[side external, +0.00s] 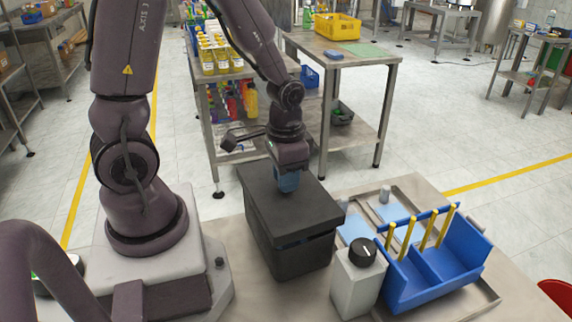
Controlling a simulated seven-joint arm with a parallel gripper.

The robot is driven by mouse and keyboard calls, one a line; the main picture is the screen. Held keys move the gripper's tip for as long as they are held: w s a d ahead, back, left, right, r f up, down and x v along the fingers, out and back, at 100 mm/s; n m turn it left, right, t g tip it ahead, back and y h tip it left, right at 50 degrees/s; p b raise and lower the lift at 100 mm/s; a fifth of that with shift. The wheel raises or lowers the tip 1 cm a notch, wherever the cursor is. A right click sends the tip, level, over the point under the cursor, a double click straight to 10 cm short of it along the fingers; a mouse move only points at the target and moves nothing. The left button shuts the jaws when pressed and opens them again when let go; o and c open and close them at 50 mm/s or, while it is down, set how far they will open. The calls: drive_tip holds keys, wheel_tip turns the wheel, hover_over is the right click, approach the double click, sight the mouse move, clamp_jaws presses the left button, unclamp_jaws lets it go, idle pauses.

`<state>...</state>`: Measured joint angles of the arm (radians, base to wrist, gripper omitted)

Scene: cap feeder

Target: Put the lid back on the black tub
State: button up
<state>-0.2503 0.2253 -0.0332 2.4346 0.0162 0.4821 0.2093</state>
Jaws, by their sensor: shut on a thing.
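The black tub (288,254) stands on the light bench, right of my arm's base. Its flat dark lid (310,210) lies over its top, roughly lined up with the rim. The fingers look blue and hide the exact point of grip.
Right of the tub stand a grey-white container with a black knob (357,283) and a blue divided bin (432,268) with yellow rods, close to a metal tray (407,186).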

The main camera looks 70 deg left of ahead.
drive_tip(key=shift+f, duration=0.4)
drive_tip(key=shift+f, duration=0.4)
idle(1.1)
drive_tip(key=shift+f, duration=0.7)
drive_tip(key=shift+f, duration=0.55)
idle(0.7)
drive_tip(key=o, duration=1.4)
drive_tip(key=shift+r, duration=3.8)
